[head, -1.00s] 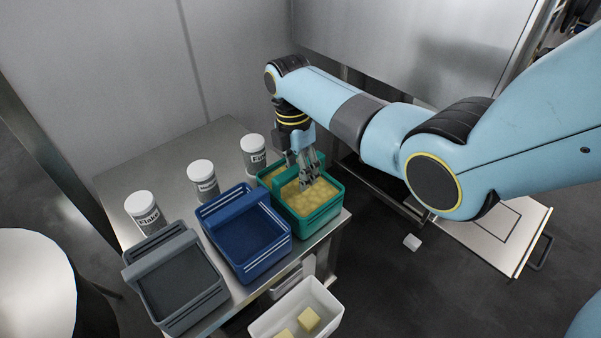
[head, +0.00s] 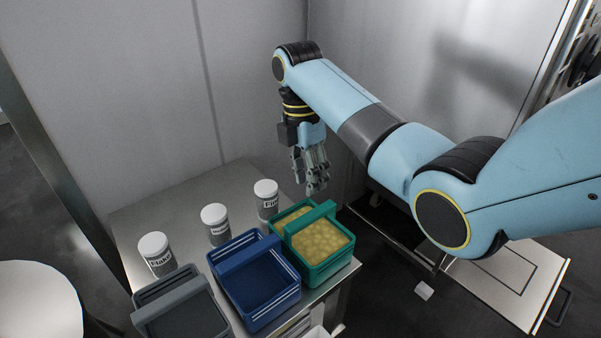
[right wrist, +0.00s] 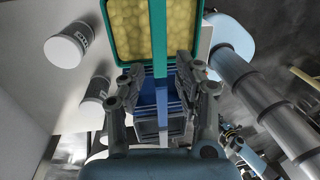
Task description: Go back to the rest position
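My right gripper (head: 314,190) hangs in the air above and behind the green basket (head: 330,272), clear of it. In the right wrist view its two fingers (right wrist: 160,88) stand apart, with nothing between them but the baskets lower down. The green basket is filled with yellowish pieces and has a handle across it; it also shows in the right wrist view (right wrist: 108,40). My left gripper is not in view.
A blue basket (head: 262,312) and a grey basket (head: 180,318), both looking empty, stand beside the green one on the metal table (head: 140,215). White-lidded jars (head: 266,198) line the back. A small white block (head: 424,291) lies on the floor.

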